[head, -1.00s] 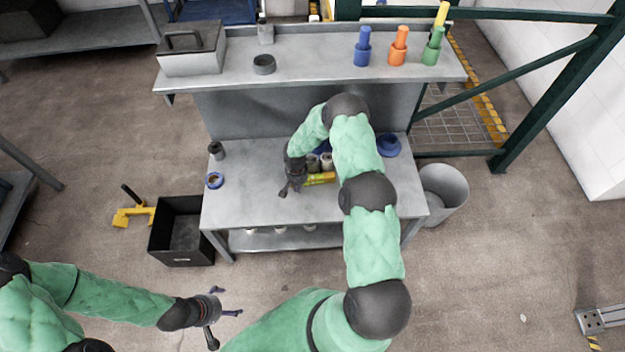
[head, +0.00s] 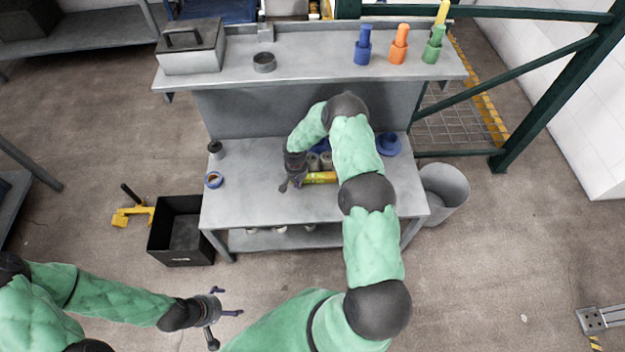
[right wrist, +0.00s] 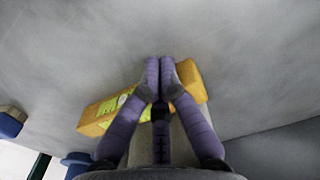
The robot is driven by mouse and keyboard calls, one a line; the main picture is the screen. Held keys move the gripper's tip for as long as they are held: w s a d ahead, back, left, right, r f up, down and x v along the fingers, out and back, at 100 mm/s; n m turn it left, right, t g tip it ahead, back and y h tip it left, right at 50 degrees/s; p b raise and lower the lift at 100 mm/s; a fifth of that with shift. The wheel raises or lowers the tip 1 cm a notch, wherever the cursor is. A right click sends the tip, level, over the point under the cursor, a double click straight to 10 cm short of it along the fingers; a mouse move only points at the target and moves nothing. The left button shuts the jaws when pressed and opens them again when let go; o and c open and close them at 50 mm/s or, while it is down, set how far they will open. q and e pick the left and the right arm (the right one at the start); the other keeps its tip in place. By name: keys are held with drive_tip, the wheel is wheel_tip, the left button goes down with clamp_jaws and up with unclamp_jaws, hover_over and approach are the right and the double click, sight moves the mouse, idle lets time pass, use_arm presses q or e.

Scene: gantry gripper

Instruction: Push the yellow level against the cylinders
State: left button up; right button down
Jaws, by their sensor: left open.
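The yellow level (head: 321,177) lies on the workbench, beside and in front of the grey-beige cylinders (head: 326,160); my right arm partly covers them, and I cannot tell if they touch. My right gripper (head: 289,186) is low over the bench at the level's left end. In the right wrist view its fingertips (right wrist: 160,66) are together across the level (right wrist: 110,112), which shows on both sides of them. The fingers look shut with nothing clearly pinched between them. My left gripper (head: 227,314) is open and empty, over the floor in front of the bench.
A blue round part (head: 389,145) stands right. A black bin (head: 182,247) and a grey bucket (head: 446,190) flank the bench.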

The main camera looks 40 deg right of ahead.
drive_tip(key=shift+s+a+r+p, duration=0.15)
drive_tip(key=shift+s+r+p, duration=0.1)
drive_tip(key=shift+r+p, duration=0.25)
drive_tip(key=shift+s+a+r+p, duration=0.2)
drive_tip(key=shift+r+p, duration=0.1)
drive_tip(key=shift+r, duration=0.3)
wheel_tip(320, 180, up, 7)
drive_tip(key=p, duration=0.3)
drive_tip(key=shift+p, duration=0.3)
